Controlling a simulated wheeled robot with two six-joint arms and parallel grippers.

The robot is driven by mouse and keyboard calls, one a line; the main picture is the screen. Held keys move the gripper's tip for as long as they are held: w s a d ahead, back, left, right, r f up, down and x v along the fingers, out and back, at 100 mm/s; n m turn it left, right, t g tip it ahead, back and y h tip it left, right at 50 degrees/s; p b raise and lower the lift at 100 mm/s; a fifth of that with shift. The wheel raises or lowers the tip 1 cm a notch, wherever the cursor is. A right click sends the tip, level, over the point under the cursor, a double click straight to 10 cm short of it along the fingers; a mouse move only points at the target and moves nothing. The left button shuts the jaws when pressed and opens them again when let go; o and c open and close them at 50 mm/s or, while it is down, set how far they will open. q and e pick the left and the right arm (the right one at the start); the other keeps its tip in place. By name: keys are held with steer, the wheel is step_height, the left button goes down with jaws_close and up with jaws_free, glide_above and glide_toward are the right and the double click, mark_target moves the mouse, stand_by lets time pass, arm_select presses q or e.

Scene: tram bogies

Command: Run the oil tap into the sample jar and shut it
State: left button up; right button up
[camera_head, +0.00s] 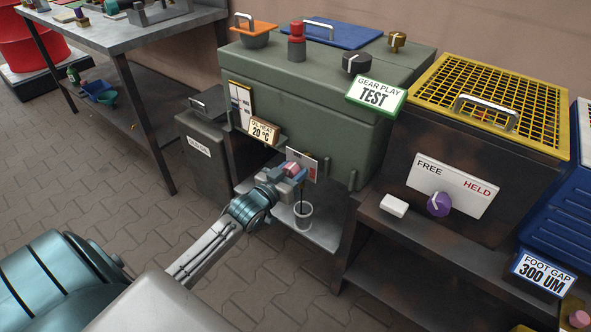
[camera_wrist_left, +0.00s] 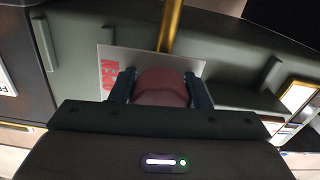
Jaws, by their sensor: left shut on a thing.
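My left gripper (camera_head: 293,171) is shut on a pinkish-red tap knob (camera_head: 291,169) on the front of the green gearbox housing (camera_head: 300,110). In the left wrist view the knob (camera_wrist_left: 162,86) sits between both fingers, before a white plate (camera_wrist_left: 110,65) with red letters and a brass-coloured rod (camera_wrist_left: 170,25). The sample jar (camera_head: 303,215), a small pale cup, stands upright on the shelf below the tap. A thin dark line runs from the tap down to the jar, like a stream of oil. The level in the jar is too small to read. My right gripper is not in view.
A sign (camera_head: 263,131) reads "OIL HEAT 20 °C", beside a gauge (camera_head: 240,105). A grey bin (camera_head: 200,145) stands left of the housing. To the right is a dark cabinet with a yellow grille (camera_head: 490,90) and a purple knob (camera_head: 438,204). Open paved floor lies in front.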

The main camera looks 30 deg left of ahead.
arm_select(q)
steer(key=shift+m, duration=1.1)
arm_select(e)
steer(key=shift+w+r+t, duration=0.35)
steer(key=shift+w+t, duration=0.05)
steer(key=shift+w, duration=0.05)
arm_select(q)
steer(key=o, duration=1)
